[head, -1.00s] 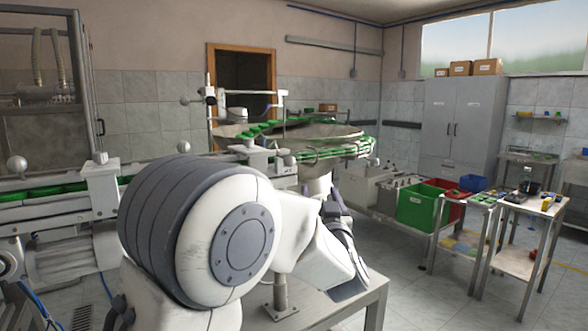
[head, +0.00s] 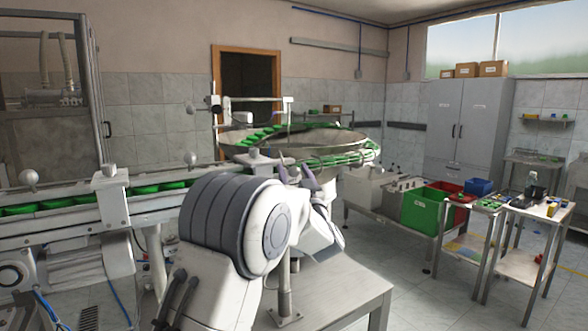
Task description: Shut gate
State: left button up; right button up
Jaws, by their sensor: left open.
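The feeder's chute (head: 70,213), a rail holding several green caps, runs from the left edge to the round bowl feeder (head: 330,143) at the centre. I cannot make out which part of it is the gate. My left gripper (head: 297,175) is beyond my large white and grey arm joint, close to the chute's end at the bowl. Its two dark fingers point up and stand apart, with nothing seen between them. My arm hides part of the chute and much of the gripper. My right gripper is not in view.
A grey steel table (head: 345,290) stands under my arm. Green (head: 424,208) and red (head: 460,200) bins are right of the feeder, with small metal tables (head: 520,258) further right. A glazed cabinet (head: 45,110) is at the left.

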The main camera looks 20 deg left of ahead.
pick_arm(q)
grip_shut()
dwell(1.5)
